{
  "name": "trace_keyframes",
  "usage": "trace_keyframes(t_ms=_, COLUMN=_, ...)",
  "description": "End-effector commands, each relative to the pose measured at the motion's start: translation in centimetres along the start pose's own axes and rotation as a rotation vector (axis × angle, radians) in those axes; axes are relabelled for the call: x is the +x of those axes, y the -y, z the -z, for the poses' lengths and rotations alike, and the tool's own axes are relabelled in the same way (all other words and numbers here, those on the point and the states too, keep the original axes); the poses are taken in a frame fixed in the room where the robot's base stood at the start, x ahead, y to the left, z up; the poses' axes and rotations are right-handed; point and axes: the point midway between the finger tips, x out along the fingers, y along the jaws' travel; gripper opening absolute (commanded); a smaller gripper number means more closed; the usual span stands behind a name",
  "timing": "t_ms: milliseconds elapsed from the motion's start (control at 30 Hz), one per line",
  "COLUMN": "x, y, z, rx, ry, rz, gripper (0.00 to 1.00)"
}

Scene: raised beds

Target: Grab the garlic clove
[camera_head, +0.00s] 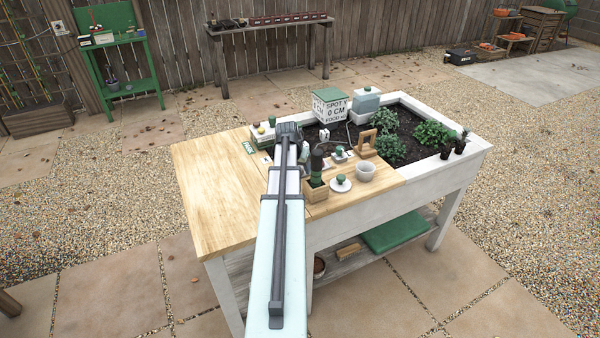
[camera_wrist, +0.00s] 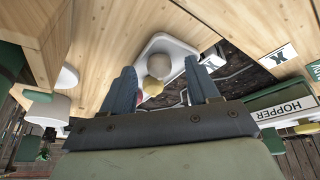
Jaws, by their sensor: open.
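A pale beige, rounded thing that looks like the garlic clove (camera_wrist: 160,65) lies in a white dish (camera_wrist: 185,47) in the wrist view. My gripper (camera_wrist: 157,72) is open, with one finger on each side of the clove in the picture. The fingers look apart from it, but I cannot tell the depth between them. A yellow thing (camera_wrist: 152,88) and a bit of red show just below the clove. In the head view my gripper (camera_head: 288,131) is over the far left part of the planter table, and the clove cannot be made out.
A sign reading HOPPER (camera_wrist: 289,110) is at right in the wrist view. The wooden top (camera_head: 215,195) at left is clear.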

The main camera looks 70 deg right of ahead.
Motion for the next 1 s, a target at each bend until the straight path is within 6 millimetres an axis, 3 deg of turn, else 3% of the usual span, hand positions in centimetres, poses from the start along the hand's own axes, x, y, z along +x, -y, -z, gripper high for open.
trace_keyframes(t_ms=267, x=0.7, y=-0.03, z=-0.01, rx=0.0, ry=0.002, rz=-0.002, gripper=0.6)
trace_keyframes(t_ms=900, x=0.89, y=-0.32, z=-0.28, rx=-0.003, ry=0.008, rz=-0.009, gripper=0.01)
trace_keyframes(t_ms=1000, x=0.9, y=-0.34, z=-0.32, rx=-0.003, ry=0.008, rz=-0.01, gripper=0.01)
